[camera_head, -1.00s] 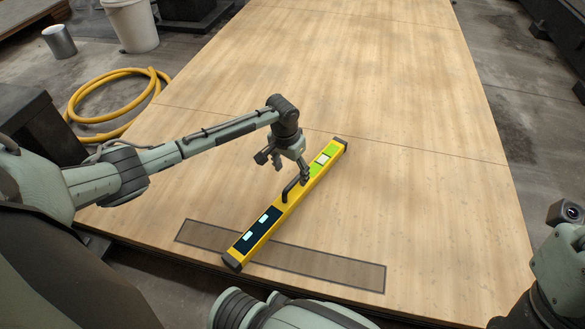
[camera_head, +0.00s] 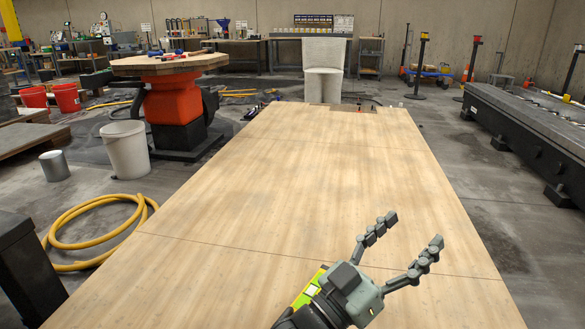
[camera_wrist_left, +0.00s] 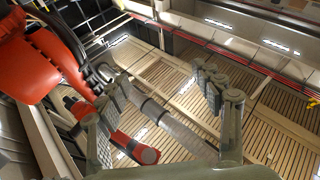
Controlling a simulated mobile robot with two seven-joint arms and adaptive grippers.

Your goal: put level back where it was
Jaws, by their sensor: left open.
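The yellow level (camera_head: 308,289) lies on the wooden board. Only a short piece of it, with a bright green part, shows beside my left gripper in the head view; the rest is hidden by my arm or below the picture. My left gripper (camera_head: 412,231) is open and empty, raised above the board with its fingers pointing up and away. In the left wrist view its two spread fingers (camera_wrist_left: 158,80) hold nothing and face the ceiling. The dark outlined strip on the board is out of view. My right gripper is not in view.
The wooden board (camera_head: 310,170) is clear ahead. A yellow hose (camera_head: 70,225), a white bucket (camera_head: 126,150) and a metal can (camera_head: 55,165) are at left. A round table on an orange base (camera_head: 172,98) stands behind. A dark beam (camera_head: 530,125) is at right.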

